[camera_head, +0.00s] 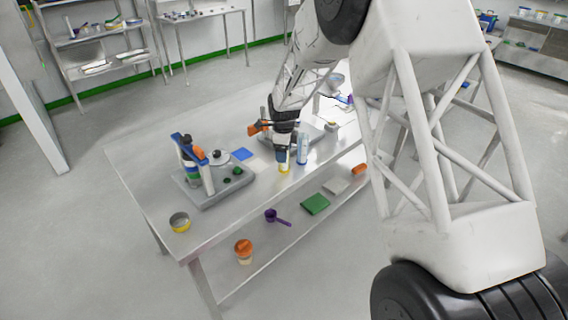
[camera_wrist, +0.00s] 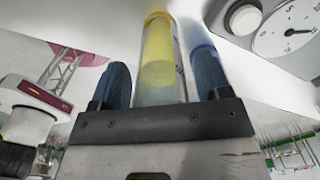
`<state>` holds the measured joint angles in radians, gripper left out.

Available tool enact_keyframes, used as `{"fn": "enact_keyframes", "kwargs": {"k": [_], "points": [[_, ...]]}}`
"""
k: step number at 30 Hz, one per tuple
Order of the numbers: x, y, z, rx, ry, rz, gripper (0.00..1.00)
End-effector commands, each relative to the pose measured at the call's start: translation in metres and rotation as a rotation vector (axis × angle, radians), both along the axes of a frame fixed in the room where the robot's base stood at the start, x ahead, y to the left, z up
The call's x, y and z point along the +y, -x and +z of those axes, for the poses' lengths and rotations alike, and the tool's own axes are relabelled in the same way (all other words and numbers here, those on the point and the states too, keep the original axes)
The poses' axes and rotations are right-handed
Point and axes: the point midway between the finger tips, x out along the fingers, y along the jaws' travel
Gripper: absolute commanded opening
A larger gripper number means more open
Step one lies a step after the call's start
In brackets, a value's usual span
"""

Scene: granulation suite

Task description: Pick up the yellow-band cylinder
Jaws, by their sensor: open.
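The yellow-band cylinder (camera_wrist: 158,45) is clear-walled with a yellow rim and yellow inside. In the wrist view it shows between the two dark blue fingers of my gripper (camera_wrist: 161,75), with a narrow gap on each side. My gripper is open. In the head view my gripper (camera_head: 284,153) points down above the table, and the yellow lower part of the cylinder (camera_head: 284,168) shows just below it; the rest is hidden. A blue-banded cylinder (camera_head: 302,148) stands close on the right. Its blue rim (camera_wrist: 203,52) shows behind the right finger in the wrist view.
A round dial (camera_wrist: 290,30) is at upper right in the wrist view. The table's front left is mostly clear.

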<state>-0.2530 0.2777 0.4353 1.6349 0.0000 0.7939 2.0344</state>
Motion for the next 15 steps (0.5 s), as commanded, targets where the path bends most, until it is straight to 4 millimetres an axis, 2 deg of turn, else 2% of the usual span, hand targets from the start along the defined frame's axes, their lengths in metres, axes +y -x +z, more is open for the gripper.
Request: {"fn": "enact_keyframes", "kwargs": {"k": [3, 15], "points": [[0.0, 0.0, 0.0001, 0.0, 0.0, 0.0, 0.7], [0.0, 0.0, 0.0001, 0.0, 0.0, 0.0, 0.09]]}}
